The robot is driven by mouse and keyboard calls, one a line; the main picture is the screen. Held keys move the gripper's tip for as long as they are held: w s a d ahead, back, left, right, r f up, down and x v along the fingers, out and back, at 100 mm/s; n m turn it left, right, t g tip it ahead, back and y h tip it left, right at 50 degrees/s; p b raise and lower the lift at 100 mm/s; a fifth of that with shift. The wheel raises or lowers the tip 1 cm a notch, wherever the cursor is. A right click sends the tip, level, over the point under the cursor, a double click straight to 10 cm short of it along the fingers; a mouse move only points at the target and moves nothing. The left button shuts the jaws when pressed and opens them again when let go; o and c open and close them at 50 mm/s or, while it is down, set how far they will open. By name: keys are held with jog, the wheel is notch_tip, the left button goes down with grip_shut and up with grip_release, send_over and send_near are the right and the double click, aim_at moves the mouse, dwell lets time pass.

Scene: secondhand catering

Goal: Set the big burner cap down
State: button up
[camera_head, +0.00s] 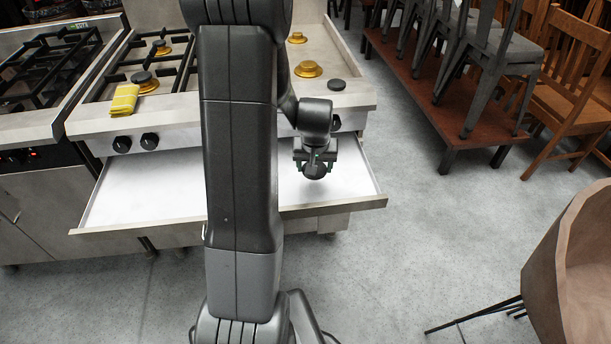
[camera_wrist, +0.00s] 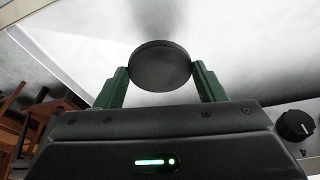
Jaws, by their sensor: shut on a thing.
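The big burner cap (camera_wrist: 160,66) is a dark round disc. My gripper (camera_wrist: 160,85) is shut on it, with a green finger on each side of its rim. In the head view the cap (camera_head: 315,171) hangs below my gripper (camera_head: 316,160) over the right part of a pulled-out white drawer (camera_head: 140,195). In the wrist view the pale drawer floor lies behind the cap, with a soft shadow on it. The gap between cap and drawer floor is hard to judge. My arm hides the drawer's middle.
The stove top above the drawer holds brass burners (camera_head: 308,69), a small dark cap (camera_head: 337,85) at its right front, other capped burners (camera_head: 144,80) and a yellow cloth (camera_head: 124,99). Black knobs (camera_head: 149,141) line the front. Stacked chairs (camera_head: 490,60) and a brown chair (camera_head: 575,260) stand right.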

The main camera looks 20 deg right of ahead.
aim_at(314, 187)
jog(key=shift+f, duration=2.65)
jog(key=shift+f+b, duration=0.2)
jog(key=shift+b, duration=0.1)
jog(key=o, duration=1.2)
jog(key=shift+r, duration=0.2)
jog(key=p+v, duration=0.1)
jog(key=v, duration=1.1)
jog(key=shift+a, duration=0.1)
